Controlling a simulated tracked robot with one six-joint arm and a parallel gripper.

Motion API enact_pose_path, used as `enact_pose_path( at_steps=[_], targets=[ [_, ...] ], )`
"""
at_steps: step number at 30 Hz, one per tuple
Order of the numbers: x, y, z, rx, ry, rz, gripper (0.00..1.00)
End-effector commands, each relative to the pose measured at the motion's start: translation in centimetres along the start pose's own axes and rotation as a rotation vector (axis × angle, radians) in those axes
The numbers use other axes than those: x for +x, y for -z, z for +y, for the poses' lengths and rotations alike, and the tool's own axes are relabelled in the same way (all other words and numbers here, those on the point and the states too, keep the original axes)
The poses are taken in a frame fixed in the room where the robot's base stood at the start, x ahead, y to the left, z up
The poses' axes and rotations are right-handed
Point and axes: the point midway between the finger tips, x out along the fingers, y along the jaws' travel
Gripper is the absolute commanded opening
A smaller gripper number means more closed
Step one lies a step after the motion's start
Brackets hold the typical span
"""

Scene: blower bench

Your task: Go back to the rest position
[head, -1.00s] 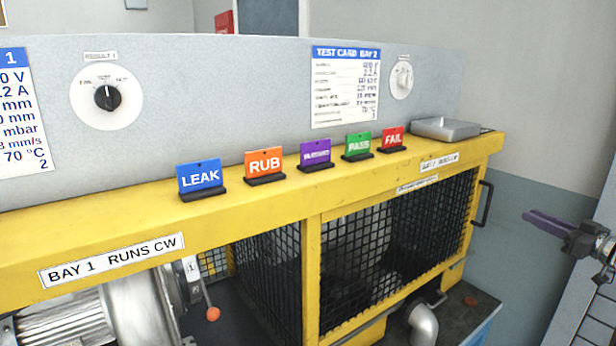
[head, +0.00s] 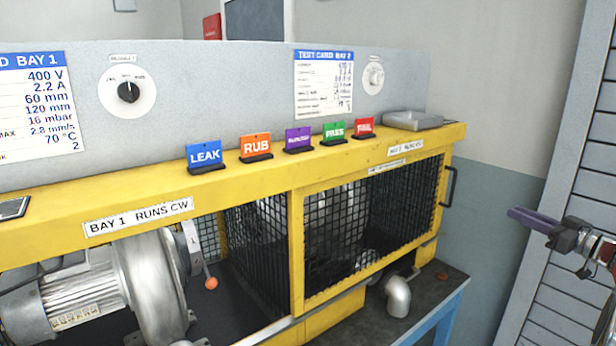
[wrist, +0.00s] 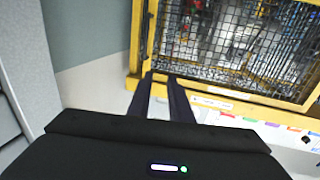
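My gripper (head: 514,214) shows at the right edge of the head view, its purple fingers pointing left, in the air to the right of the yellow bench (head: 62,212). In the wrist view the two dark fingers of my gripper (wrist: 160,77) stand apart with a gap between them. Nothing is held in the gap. The fingertips overlap the yellow frame of the mesh guard in that view, but they look clear of it in the head view.
The mesh guard (head: 380,222) has a handle (head: 449,186) on its right side. Several coloured signs, including the LEAK sign (head: 205,156), and a grey tray (head: 412,120) stand on the ledge. A grey slatted surface (head: 570,200) is at the right.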

Motion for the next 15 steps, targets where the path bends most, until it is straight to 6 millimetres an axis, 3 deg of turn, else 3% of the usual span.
enact_pose_path(
  at_steps=[5, 15],
  targets=[
    [0.2, -0.1, 0.2, -0.036, -0.009, -0.004, 0.19],
    [-0.1, -0.9, 4.0, -0.133, -0.166, -0.03, 0.19]
  ],
)
